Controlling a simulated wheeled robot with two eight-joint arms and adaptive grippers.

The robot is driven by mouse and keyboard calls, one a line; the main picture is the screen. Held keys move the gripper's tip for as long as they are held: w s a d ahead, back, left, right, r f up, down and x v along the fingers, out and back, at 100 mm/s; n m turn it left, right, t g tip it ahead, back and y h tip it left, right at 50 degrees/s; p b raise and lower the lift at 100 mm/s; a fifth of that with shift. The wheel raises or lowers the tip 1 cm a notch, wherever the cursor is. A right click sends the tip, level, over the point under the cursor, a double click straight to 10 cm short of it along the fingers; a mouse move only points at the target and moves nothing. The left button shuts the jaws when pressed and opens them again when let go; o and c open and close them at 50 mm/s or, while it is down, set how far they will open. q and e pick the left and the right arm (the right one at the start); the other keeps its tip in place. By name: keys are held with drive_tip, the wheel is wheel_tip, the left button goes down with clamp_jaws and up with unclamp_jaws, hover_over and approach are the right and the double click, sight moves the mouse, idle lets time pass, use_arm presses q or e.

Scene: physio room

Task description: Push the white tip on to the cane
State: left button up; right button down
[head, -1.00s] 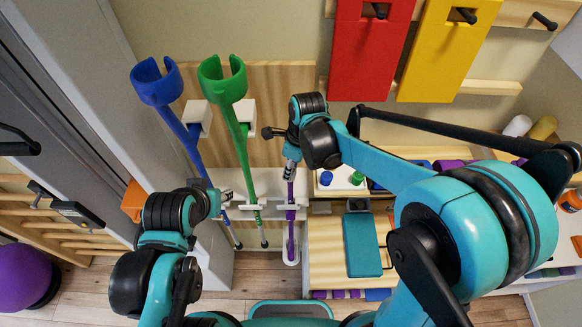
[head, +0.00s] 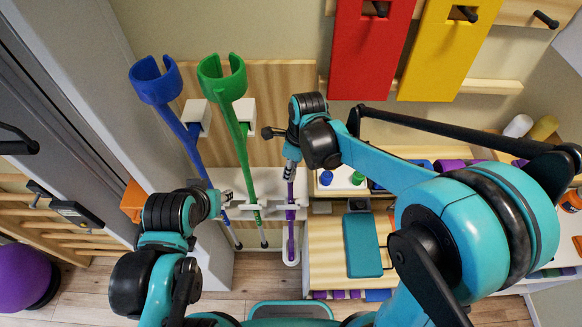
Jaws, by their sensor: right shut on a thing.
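A purple cane (head: 291,222) hangs upright, right of the two crutches. My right gripper (head: 291,168) is shut on its upper part; my arm covers much of its top. The cane's lower end stands at a white oval piece (head: 291,260) near the floor. I cannot tell whether this is the white tip or a holder, nor whether the cane is seated in it. My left gripper (head: 224,198) is beside the blue crutch's lower shaft, left of the cane. It is small and partly hidden by my wrist, so its opening is unclear.
A blue crutch (head: 190,140) and a green crutch (head: 240,135) stand in white wall clips, close left of the cane. A wooden bench with a teal pad (head: 362,245) is at right. A white tray (head: 341,182) with blue and green pieces lies behind it.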

drive_tip(key=shift+f+b, duration=1.4)
drive_tip(key=shift+f, duration=0.25)
drive_tip(key=c, duration=1.1)
unclamp_jaws()
drive_tip(key=shift+o, duration=0.5)
drive_tip(key=o, duration=0.4)
